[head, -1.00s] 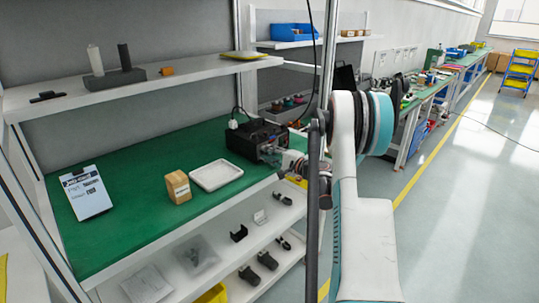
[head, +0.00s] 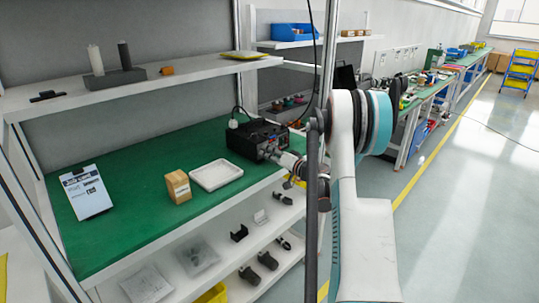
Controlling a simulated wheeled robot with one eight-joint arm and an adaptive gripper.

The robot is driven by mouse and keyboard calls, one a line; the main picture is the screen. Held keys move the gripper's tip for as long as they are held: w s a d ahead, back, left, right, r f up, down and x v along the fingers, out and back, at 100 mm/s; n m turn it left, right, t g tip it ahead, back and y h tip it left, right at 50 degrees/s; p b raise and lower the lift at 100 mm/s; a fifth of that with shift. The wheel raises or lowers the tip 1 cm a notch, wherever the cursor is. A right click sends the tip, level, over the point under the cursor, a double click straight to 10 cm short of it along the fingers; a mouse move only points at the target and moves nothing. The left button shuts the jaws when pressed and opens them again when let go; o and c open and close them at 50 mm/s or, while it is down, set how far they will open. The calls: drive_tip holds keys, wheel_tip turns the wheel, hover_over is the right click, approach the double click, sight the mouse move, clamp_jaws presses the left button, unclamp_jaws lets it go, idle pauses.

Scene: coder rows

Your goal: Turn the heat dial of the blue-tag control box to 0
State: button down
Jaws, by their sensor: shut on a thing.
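The black control box (head: 250,140) stands on the green bench top near its right end. A cable runs from its top. My gripper (head: 272,154) is at the right part of the box's front face, reaching in from the right. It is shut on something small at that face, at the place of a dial. The fingers hide the dial, and its pointer and scale cannot be read.
A white tray (head: 216,185) and a tan box (head: 177,187) stand left of the control box. A clipboard (head: 86,192) lies at the far left of the bench. An upper shelf (head: 140,86) hangs above. A dark upright post stands near my arm.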

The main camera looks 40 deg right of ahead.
drive_tip(key=shift+f+n, duration=0.15)
drive_tip(key=shift+n, duration=2.05)
drive_tip(key=c, duration=1.3)
unclamp_jaws()
drive_tip(key=shift+c, duration=0.2)
drive_tip(key=shift+s, duration=0.1)
drive_tip(key=s, duration=1.2)
drive_tip(key=shift+d+r, duration=0.2)
drive_tip(key=shift+w, duration=0.1)
